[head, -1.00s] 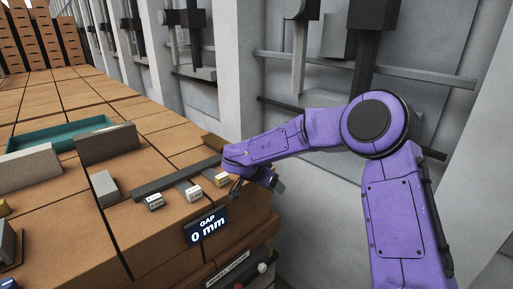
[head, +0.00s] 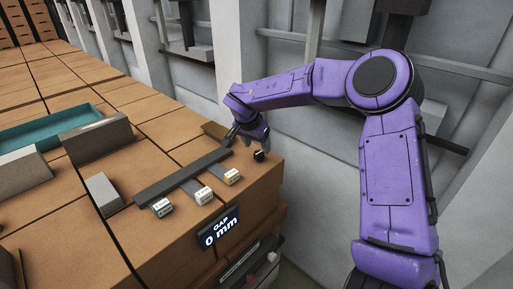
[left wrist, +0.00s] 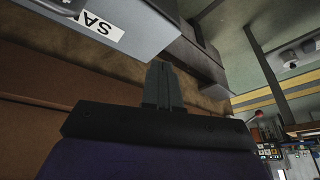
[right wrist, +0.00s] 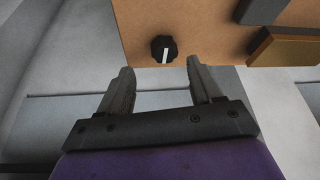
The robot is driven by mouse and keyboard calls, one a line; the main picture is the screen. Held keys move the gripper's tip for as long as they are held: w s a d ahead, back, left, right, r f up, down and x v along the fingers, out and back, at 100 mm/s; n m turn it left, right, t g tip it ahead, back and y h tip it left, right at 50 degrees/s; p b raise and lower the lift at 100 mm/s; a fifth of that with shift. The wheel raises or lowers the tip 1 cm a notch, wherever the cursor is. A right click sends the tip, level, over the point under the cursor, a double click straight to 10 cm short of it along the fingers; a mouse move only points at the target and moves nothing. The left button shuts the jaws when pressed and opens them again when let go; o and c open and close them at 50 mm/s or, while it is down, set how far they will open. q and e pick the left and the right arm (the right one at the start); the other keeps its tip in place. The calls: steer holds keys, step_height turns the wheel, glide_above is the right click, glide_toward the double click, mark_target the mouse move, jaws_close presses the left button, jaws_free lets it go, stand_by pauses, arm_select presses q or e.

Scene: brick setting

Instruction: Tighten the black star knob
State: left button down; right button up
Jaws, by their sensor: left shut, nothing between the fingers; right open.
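The black star knob (head: 259,156) sits near the right corner of the brown table top in the head view. In the right wrist view the knob (right wrist: 164,49) is dark and lobed, with a white line on its face. My right gripper (head: 238,138) is open and empty beside the knob, slightly behind it in the head view. In the right wrist view the knob lies just beyond the gap between my right fingertips (right wrist: 160,66), not between the fingers. My left gripper (left wrist: 162,66) shows only in the left wrist view, its fingers shut together and empty.
A display (head: 219,229) on the table's front face reads "GAP 0 mm". A dark bar (head: 183,177) and several small labelled blocks lie left of the knob. A teal tray (head: 50,130) and grey blocks stand further left. A grey wall with rails rises on the right.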

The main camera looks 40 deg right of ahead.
mark_target(259, 153)
steer(key=x, duration=0.2)
steer(key=w+x, duration=0.1)
steer(key=x, duration=0.2)
steer(key=shift+f+p, duration=0.1)
steer(key=shift+p, duration=0.25)
steer(key=shift+s+a, duration=0.1)
steer(key=shift+s, duration=0.2)
steer(key=shift+c, duration=1.2)
steer(key=c, duration=0.8)
arm_select(q)
steer(key=shift+w+d+r, duration=0.1)
steer(key=shift+w+r, duration=0.25)
steer(key=shift+r, duration=0.15)
